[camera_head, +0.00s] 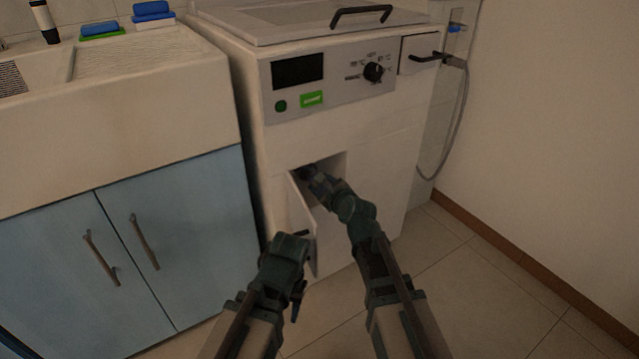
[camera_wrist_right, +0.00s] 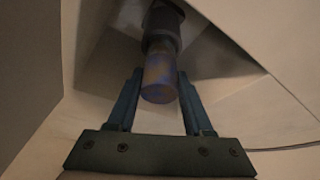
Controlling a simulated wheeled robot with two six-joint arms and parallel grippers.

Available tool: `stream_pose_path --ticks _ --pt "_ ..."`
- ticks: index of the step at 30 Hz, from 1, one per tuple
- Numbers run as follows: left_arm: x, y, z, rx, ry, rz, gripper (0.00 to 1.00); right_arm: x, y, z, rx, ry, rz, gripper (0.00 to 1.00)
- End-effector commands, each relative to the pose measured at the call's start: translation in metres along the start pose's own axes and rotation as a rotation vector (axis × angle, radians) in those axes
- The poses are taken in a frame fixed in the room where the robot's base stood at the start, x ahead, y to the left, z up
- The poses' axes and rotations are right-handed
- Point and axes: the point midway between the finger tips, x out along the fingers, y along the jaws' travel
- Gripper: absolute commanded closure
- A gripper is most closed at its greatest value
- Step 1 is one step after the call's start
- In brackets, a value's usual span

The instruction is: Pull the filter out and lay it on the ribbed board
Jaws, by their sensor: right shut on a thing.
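The filter (camera_wrist_right: 160,78) shows in the right wrist view as a cylinder with a brownish-blue end and a darker body behind it. It sits in the recess low on the white machine's front; its far end is hidden. My right gripper (camera_wrist_right: 160,85) is shut on the filter's near end, one finger on each side. In the head view the right gripper (camera_head: 314,177) reaches into the opening. My left gripper (camera_head: 301,272) is outside, near the open flap, with its fingers apart and empty. The ribbed board (camera_head: 130,60) is the pale grooved surface on the sink top at upper left.
The open flap (camera_head: 302,222) stands out between my two arms. The blue cabinet (camera_head: 130,250) is at left. The floor at right is clear; a hose (camera_head: 458,125) hangs by the wall.

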Motion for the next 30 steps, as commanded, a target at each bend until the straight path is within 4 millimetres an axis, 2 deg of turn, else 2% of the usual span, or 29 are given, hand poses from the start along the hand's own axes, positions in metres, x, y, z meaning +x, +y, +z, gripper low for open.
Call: stream_pose_path --ticks 30 --pt "0.000 0.000 0.000 0.000 0.000 0.000 0.55 -0.023 0.000 -0.009 -0.001 0.000 0.000 1.00"
